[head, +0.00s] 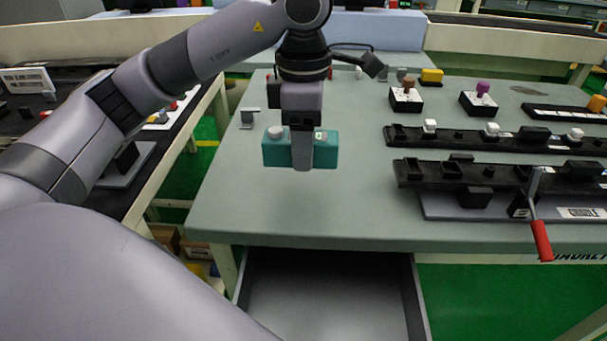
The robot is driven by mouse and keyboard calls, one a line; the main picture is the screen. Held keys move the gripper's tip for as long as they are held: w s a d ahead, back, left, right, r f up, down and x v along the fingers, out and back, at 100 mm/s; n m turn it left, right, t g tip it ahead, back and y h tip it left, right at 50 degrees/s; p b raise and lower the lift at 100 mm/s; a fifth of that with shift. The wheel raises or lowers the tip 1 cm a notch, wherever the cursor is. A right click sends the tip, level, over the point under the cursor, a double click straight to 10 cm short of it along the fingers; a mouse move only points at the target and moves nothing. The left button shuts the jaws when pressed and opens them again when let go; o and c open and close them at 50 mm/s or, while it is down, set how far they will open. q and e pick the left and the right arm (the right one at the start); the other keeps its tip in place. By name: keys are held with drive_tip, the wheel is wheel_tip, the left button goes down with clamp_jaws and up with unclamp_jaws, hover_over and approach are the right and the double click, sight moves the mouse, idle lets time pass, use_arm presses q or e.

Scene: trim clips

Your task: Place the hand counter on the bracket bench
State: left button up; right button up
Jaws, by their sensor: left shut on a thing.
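The hand counter is a teal box (275,152) with a pale round knob on top at its left and a small light window at its right. My left gripper (302,165) points down and is shut on it, with a finger across its front face. The hand counter is over the left part of the bracket bench (300,215), a grey-green table top. Whether its underside touches the top or hangs just above it, I cannot tell. My right gripper is not in view.
Black rail fixtures (480,140) and a red-handled clamp (541,240) occupy the bench's right side. Small blocks with knobs (406,98) stand behind them. An open drawer (320,300) juts out below the front edge. The bench's front left is clear.

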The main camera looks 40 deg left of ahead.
sight(304, 187)
use_arm(q)
drive_tip(key=shift+f, duration=2.65)
drive_tip(key=shift+f+b, duration=0.2)
drive_tip(key=shift+b, duration=0.15)
drive_tip(key=o, duration=1.1)
drive_tip(key=shift+r, duration=0.1)
